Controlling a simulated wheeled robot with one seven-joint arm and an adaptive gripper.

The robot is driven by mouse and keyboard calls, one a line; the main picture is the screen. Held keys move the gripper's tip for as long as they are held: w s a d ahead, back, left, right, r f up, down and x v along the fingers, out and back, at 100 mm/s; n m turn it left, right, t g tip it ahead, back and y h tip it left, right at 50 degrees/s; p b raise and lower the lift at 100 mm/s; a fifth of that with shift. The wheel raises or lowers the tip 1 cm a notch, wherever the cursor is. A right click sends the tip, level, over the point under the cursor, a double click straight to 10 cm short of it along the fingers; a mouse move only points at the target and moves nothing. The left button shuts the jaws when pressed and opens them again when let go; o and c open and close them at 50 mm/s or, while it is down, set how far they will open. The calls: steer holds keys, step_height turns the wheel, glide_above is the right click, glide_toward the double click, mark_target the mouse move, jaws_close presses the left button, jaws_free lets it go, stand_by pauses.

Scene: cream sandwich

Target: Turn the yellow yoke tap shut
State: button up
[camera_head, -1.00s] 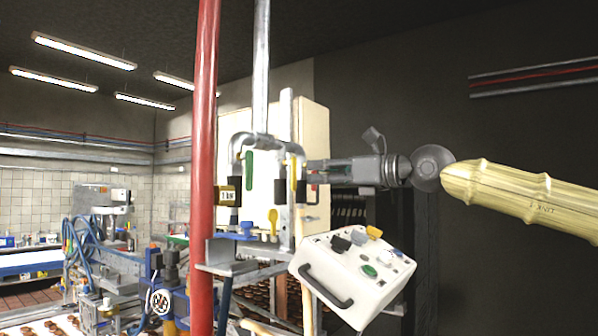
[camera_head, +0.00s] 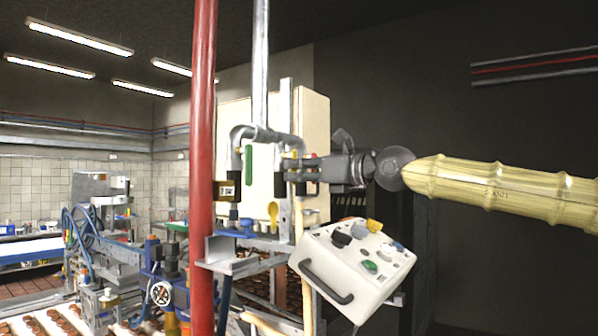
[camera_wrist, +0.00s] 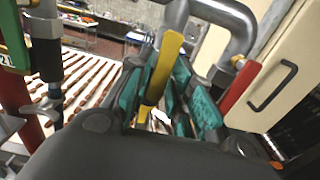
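The yellow tap lever (camera_wrist: 165,62) hangs down from a grey pipe in the wrist view. It runs between the teal finger pads of my gripper (camera_wrist: 160,105). A narrow gap shows between the lever and the right-hand pads; the left pad is very close to it, and I cannot tell whether they touch. In the head view my gripper (camera_head: 296,170) reaches in from the right at the right-hand down pipe. There it hides most of the yellow lever.
A green lever (camera_head: 249,162) is on the pipe to the left; a red lever (camera_wrist: 241,86) is close to the right of my fingers. A small yellow handle (camera_head: 272,212) is below. A white control box (camera_head: 345,278) stands below my arm. A red column (camera_head: 203,120) rises at left.

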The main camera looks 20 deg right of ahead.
mark_target(289, 154)
jaws_close()
steer(key=shift+a+f+m, duration=0.1)
steer(key=shift+f+m, duration=0.05)
steer(key=shift+m, duration=0.15)
steer(key=shift+s+a+r+m+b, duration=0.55)
steer(key=shift+m+b, duration=0.9)
steer(key=shift+m, duration=1.4)
steer(key=shift+s+a+r+m+b, duration=0.3)
steer(key=shift+r+m+b, duration=0.4)
steer(key=shift+m+b, duration=1.5)
steer(key=shift+s+a+r+m+b, duration=0.25)
steer(key=shift+a+r+m+b, duration=0.35)
steer(key=shift+m, duration=2.95)
steer(key=shift+d+r, duration=0.1)
